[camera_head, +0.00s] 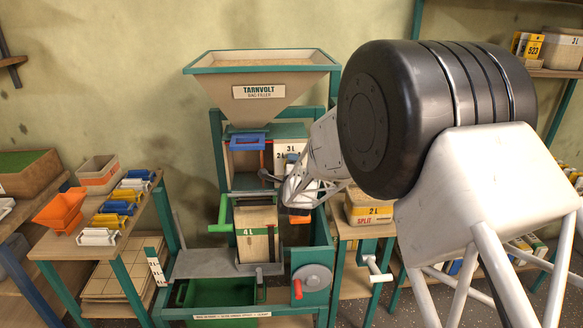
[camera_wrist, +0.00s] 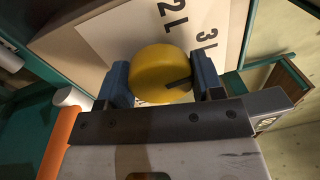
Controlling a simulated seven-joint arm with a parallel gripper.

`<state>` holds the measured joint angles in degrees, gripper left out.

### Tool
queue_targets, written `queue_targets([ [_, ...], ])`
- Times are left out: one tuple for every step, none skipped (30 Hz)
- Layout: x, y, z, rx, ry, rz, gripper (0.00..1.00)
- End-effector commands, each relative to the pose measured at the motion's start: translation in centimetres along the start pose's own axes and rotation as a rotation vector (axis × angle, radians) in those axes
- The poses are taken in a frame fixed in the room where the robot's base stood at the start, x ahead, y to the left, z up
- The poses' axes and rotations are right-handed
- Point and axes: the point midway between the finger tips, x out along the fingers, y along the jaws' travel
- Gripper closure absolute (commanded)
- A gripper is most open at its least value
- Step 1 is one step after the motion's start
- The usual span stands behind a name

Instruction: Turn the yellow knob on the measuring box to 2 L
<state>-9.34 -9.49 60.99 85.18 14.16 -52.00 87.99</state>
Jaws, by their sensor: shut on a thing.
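The yellow knob (camera_wrist: 155,68) sits between the two blue fingers of my gripper (camera_wrist: 161,82) in the wrist view. My gripper is shut on the knob, a finger on each side. A dark mark shows on the knob near its lower right edge; I cannot tell which label it points to. The pale label plate (camera_wrist: 120,38) behind the knob carries "2 L" and "3 L". In the head view the measuring box's plate (camera_head: 290,150) shows beside my wrist, under the hopper. My arm hides the knob there.
The hopper (camera_head: 262,82) marked TARNVOLT stands above. Below are a blue slide handle (camera_head: 247,142), a green handle (camera_head: 221,215), a "4 L" bag (camera_head: 254,240) and a crank wheel (camera_head: 312,278). A side table (camera_head: 78,243) at left holds an orange scoop (camera_head: 61,209) and clips.

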Motion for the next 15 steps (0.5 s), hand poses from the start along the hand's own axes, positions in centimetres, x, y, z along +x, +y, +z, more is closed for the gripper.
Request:
queue_targets([
  [-0.01,0.05,-0.02,-0.043,-0.003,-0.001,0.63],
  [-0.01,0.06,-0.03,-0.071,-0.005,-0.001,0.63],
  [-0.01,0.06,-0.04,-0.109,-0.008,-0.002,0.63],
  [-0.01,0.04,-0.04,-0.138,-0.011,-0.003,0.63],
  [-0.01,0.03,-0.04,-0.167,-0.013,-0.003,0.63],
  [0.0,0.02,-0.04,-0.205,-0.016,-0.004,0.63],
  [0.0,0.01,-0.05,-0.233,-0.019,-0.005,0.63],
  [0.0,0.01,-0.06,-0.262,-0.021,-0.006,0.63],
  [0.01,0.0,-0.07,-0.299,-0.023,-0.006,0.63],
  [0.01,0.0,-0.07,-0.327,-0.025,-0.007,0.63],
  [0.01,0.0,-0.08,-0.355,-0.028,-0.008,0.63],
  [0.01,-0.01,-0.08,-0.394,-0.031,-0.008,0.63],
  [0.01,-0.01,-0.08,-0.422,-0.034,-0.009,0.63],
  [0.01,-0.02,-0.08,-0.45,-0.036,-0.01,0.63],
  [0.01,-0.02,-0.09,-0.488,-0.039,-0.01,0.63],
])
